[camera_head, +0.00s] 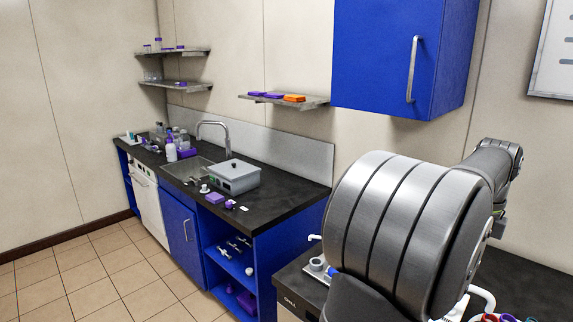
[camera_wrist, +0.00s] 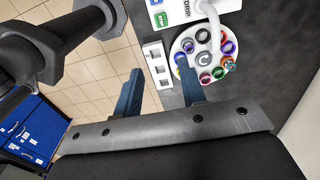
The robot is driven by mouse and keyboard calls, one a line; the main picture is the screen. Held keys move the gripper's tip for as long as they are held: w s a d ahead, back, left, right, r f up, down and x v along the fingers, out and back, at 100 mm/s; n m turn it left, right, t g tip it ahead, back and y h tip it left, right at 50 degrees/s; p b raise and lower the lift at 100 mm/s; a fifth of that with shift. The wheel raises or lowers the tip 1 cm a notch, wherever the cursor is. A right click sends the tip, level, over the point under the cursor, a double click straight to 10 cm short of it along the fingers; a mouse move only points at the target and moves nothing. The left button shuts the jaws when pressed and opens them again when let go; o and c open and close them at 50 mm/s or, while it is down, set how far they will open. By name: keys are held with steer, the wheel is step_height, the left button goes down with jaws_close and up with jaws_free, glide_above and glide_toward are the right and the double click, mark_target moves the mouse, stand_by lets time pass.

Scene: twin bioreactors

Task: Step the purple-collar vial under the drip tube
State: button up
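A round white carousel (camera_wrist: 193,67) holds several vials with coloured collars around a grey hub marked "C". A purple-collar vial (camera_wrist: 230,47) sits at its right side in the wrist view. A white drip tube (camera_wrist: 212,22) curves from the panel marked "DRIP" over the carousel; I cannot tell exactly which vial lies under its end. My gripper (camera_wrist: 158,64) is open and empty, its two blue fingers wide apart. The right fingertip overlaps the carousel's left edge in the picture; the height between them is unclear. In the head view my arm hides most of this area.
A white block with square openings (camera_wrist: 157,64) lies left of the carousel. The white panel (camera_wrist: 180,12) carries green and blue buttons. Dark bench top (camera_wrist: 262,50) is clear to the right. In the head view, a sink counter (camera_head: 285,195) and blue wall cabinet (camera_head: 385,60) stand away.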

jaws_close()
stand_by(1.2)
